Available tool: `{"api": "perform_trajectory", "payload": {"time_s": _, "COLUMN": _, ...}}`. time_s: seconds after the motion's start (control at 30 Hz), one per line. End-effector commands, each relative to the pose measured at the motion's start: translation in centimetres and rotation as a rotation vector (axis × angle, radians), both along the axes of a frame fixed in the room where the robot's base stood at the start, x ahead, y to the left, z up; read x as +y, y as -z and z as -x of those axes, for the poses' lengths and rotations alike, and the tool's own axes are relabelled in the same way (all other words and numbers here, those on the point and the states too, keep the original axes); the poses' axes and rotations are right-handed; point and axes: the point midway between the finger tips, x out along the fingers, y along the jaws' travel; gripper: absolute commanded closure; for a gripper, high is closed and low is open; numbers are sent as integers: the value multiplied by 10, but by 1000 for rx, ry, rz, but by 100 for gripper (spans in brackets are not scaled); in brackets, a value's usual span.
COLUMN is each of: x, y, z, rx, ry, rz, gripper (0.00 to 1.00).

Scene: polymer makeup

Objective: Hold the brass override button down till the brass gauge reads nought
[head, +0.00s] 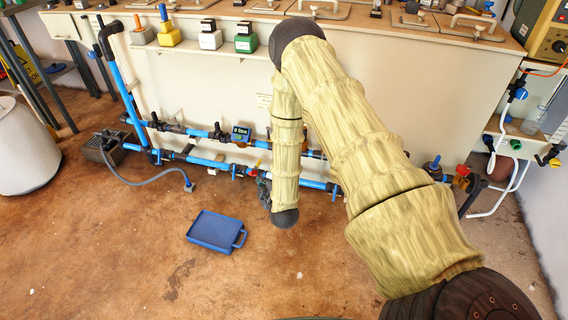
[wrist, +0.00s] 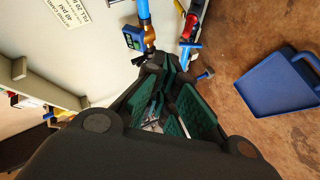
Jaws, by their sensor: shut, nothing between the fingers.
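My gripper (head: 264,190) is low by the blue pipes in the head view, partly hidden by my arm. In the wrist view my gripper (wrist: 164,66) is shut and empty, its fingers reaching toward the pipework. A blue-framed gauge with a green display (head: 240,133) sits on the upper pipe, left of my arm. It also shows in the wrist view (wrist: 133,37), beside a brass-coloured fitting (wrist: 149,38). Its reading is too small to make out. I cannot tell which part is the brass override button; it may be hidden by my gripper or arm.
A blue tray (head: 215,231) with a handle lies on the brown floor. A grey pump box (head: 100,147) with a hose stands left. A brass-coloured valve with a red top (head: 462,176) is at right. Yellow (head: 170,38), white (head: 210,41) and green (head: 246,44) boxes line the bench edge.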

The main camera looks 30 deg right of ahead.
Motion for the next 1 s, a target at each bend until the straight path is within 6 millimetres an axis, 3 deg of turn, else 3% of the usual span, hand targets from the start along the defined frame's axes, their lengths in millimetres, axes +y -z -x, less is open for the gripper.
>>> {"api": "perform_trajectory", "payload": {"time_s": 0.03, "x": -10, "y": 13, "z": -11, "rx": -37, "ry": 4, "rz": 44, "gripper": 100}}
{"api": "perform_trajectory", "payload": {"time_s": 0.1, "x": -23, "y": 14, "z": -25, "rx": -86, "ry": 5, "rz": 112, "gripper": 100}}
{"api": "perform_trajectory", "payload": {"time_s": 0.3, "x": -59, "y": 12, "z": -57, "rx": -211, "ry": 33, "rz": 310, "gripper": 100}}
{"api": "perform_trajectory", "payload": {"time_s": 0.5, "x": -84, "y": 5, "z": -74, "rx": -290, "ry": 68, "rz": 452, "gripper": 100}}
{"api": "perform_trajectory", "payload": {"time_s": 1.0, "x": -93, "y": -2, "z": -79, "rx": -317, "ry": 85, "rz": 509, "gripper": 100}}
